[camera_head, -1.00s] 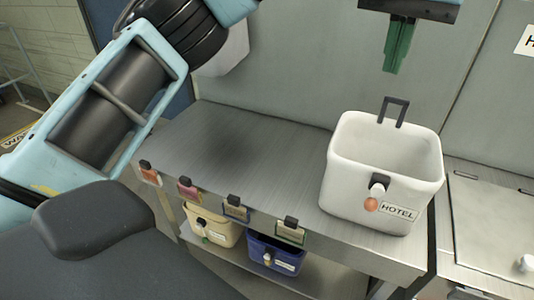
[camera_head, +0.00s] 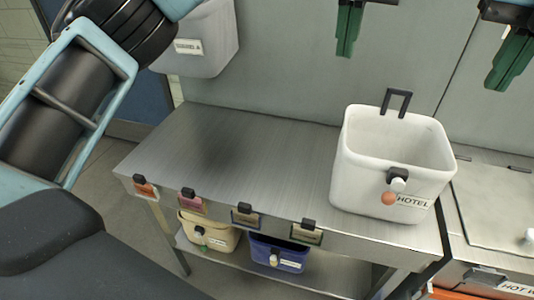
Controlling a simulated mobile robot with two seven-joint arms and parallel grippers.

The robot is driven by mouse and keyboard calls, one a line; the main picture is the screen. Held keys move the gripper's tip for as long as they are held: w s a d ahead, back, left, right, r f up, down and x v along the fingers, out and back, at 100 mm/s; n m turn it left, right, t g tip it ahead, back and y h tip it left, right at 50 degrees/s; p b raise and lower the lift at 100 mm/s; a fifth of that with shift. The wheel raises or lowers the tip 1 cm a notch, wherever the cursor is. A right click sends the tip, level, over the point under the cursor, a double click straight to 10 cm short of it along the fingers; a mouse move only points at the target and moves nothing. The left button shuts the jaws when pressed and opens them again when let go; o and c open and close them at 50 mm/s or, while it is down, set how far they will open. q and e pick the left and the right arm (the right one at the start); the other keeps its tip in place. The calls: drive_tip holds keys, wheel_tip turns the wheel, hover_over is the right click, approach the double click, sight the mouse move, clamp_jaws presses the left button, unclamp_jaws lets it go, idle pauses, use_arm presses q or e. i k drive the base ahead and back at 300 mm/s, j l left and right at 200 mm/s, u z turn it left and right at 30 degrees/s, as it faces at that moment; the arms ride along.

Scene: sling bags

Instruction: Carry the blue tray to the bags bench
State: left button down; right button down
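A dark blue tub (camera_head: 290,264), the only blue container I see, sits on the lower shelf under the metal bench. A white label and a round tag are on its front. The bench top partly hides its upper part. My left gripper (camera_head: 348,30) hangs at the top edge with green fingers pointing down, in front of the grey wall panel. My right gripper (camera_head: 510,60) shows green fingers at the top right. Both are far from the blue tub, and nothing is visible between the fingers. Their bodies are cut off, so the opening cannot be judged.
A white bin (camera_head: 350,180) marked HOTEL stands on the right end of the bench top (camera_head: 235,150); the rest of the top is clear. A cream tub (camera_head: 208,236) sits left of the blue one. A grey bin (camera_head: 205,40) is raised at upper left.

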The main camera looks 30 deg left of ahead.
sight(261, 161)
drive_tip(key=j, duration=0.75)
drive_tip(key=k+j, duration=0.15)
drive_tip(key=j, duration=0.6)
